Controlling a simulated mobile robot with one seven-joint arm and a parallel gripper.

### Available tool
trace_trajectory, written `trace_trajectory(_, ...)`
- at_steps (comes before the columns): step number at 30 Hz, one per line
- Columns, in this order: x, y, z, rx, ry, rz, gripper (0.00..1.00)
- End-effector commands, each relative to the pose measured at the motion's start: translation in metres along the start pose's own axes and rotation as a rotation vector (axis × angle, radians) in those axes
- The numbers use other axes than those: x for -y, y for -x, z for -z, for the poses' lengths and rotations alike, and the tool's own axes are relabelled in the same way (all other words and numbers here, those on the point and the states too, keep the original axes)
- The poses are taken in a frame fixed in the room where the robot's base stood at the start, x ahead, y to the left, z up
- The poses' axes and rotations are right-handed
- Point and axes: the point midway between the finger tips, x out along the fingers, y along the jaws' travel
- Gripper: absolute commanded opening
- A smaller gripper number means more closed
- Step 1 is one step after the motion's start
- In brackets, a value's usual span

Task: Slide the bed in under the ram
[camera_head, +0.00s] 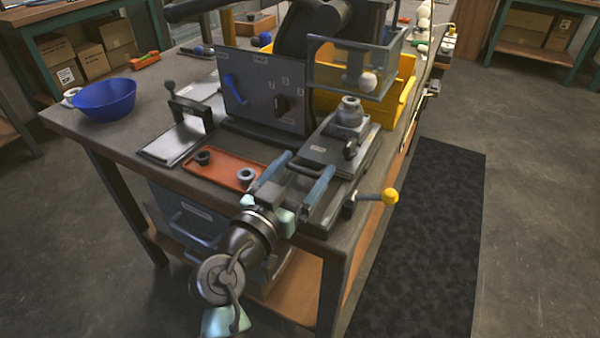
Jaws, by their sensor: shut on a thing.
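The bed (318,150) is a dark grey labelled plate on rails at the front of the press. It bears a round stepped metal fixture (349,115), which stands in front of the press and below a clear guard box (335,62). The press body (300,38) rises behind. I cannot make out the ram clearly behind the guard.
A control panel (262,92) with a blue lever stands left of the bed. An orange tray (222,169) with small rings lies nearby. A yellow-knobbed lever (389,197) sticks out at the right table edge. A blue bowl (103,98) and yellow bin (404,90) are farther off.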

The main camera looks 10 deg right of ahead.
Motion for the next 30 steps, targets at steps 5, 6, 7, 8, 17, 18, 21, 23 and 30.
trace_trajectory(5,0.003,-0.001,0.003,-0.007,-0.006,0.011,1.00)
trace_trajectory(6,0.003,-0.001,0.003,-0.006,-0.006,0.010,1.00)
trace_trajectory(7,0.003,-0.001,0.003,-0.006,-0.005,0.010,1.00)
trace_trajectory(8,0.003,-0.001,0.003,-0.006,-0.005,0.009,1.00)
trace_trajectory(17,0.003,0.033,0.001,-0.004,-0.004,0.012,1.00)
trace_trajectory(18,0.003,0.042,0.001,-0.005,-0.003,0.011,1.00)
trace_trajectory(21,0.003,0.066,0.001,-0.005,-0.004,0.012,1.00)
trace_trajectory(23,0.003,0.079,0.001,-0.004,-0.004,0.013,1.00)
trace_trajectory(30,0.003,0.117,0.002,-0.005,-0.005,0.012,1.00)
